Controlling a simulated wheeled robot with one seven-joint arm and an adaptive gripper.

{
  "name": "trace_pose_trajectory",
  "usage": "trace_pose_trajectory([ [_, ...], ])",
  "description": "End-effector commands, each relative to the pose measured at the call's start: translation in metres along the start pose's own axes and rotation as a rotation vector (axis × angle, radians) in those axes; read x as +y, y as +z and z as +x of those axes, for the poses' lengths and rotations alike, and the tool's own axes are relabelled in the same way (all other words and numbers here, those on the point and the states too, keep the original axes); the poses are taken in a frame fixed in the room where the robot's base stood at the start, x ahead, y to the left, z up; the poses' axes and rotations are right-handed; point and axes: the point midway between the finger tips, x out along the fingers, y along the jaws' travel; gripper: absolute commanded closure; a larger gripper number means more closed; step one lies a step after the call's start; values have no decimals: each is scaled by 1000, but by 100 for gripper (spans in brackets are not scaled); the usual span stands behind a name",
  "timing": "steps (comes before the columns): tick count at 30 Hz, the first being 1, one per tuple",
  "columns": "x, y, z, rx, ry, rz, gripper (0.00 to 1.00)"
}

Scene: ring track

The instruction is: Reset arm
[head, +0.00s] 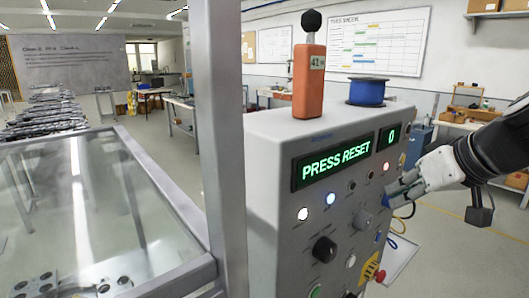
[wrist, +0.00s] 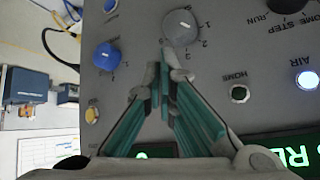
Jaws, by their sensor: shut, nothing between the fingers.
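The grey control console (head: 270,160) stands in the middle of the head view. Its green display (head: 335,161) reads "PRESS RESET", and a small display (head: 390,136) beside it reads "0". My gripper (head: 393,192) reaches in from the right, close to the panel's right side. In the wrist view its teal fingers (wrist: 167,80) are shut and empty. Their tips are near a grey knob (wrist: 181,27), with a blue knob (wrist: 106,55) to the left. I cannot tell whether they touch the panel.
An orange handset (head: 309,82) with a black knob and a blue spool (head: 367,91) stand on the console. A grey post (head: 220,140) and a clear-topped case (head: 90,200) are to the left. Cables (head: 402,228) hang below my gripper. Open floor (head: 445,250) lies at the right.

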Motion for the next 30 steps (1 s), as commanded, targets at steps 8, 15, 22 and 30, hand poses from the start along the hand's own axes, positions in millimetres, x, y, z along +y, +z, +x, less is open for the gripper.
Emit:
trace_pose_trajectory([
  [8,-92,86,-37,-210,59,40,100],
  [15,-100,133,-62,-251,192,90,100],
  [22,-97,142,-67,-249,231,110,100],
  [30,-97,142,-67,-249,231,111,100],
])
